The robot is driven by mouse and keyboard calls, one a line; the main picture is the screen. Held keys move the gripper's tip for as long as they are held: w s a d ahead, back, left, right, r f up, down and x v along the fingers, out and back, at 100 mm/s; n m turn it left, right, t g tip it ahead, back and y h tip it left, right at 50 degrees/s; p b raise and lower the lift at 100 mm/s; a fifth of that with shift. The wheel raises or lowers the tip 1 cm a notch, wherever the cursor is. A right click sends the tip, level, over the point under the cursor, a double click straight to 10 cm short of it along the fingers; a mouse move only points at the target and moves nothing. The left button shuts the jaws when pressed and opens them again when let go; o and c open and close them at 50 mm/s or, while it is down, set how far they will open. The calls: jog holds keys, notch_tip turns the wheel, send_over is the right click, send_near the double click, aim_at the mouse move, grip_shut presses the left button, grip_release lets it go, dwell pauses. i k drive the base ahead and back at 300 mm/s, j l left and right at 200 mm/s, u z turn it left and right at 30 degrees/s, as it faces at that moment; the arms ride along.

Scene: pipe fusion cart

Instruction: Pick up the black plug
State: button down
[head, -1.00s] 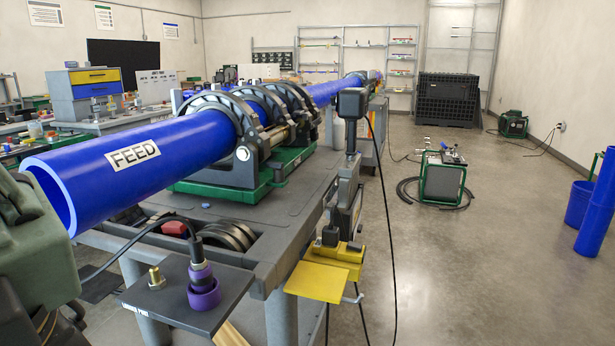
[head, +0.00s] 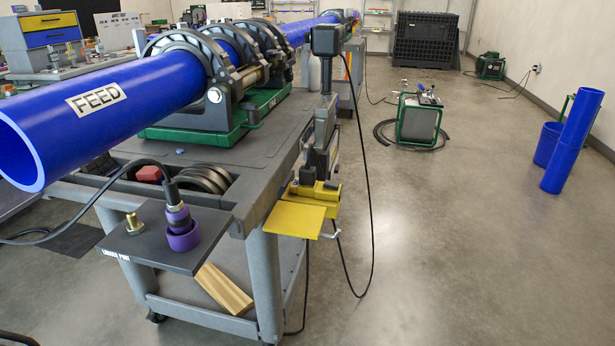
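A black plug (head: 171,194) with a purple band and a black cable stands upright at a purple ring-shaped socket (head: 184,237). These are on a dark plate (head: 150,243) fixed to the near corner of the grey cart (head: 245,200). The black cable (head: 110,172) arches from the plug's top to the left and hangs beyond the cart's edge. I cannot tell how deep the plug sits in the socket. My gripper is not in view.
A brass bolt (head: 134,224) stands on the plate left of the plug. The large blue FEED pipe (head: 95,110) overhangs behind it. A yellow bracket (head: 295,219) juts from the cart's right side. A wooden block (head: 223,289) lies on the lower shelf.

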aim_at(306, 173)
jog(key=i+l+z, duration=0.1)
jog(key=i+l, duration=0.15)
jog(key=i+l+z, duration=0.1)
jog(key=i+l, duration=0.15)
jog(key=i, duration=0.2)
jog(key=i+l+z, duration=0.25)
jog(key=i+l, duration=0.35)
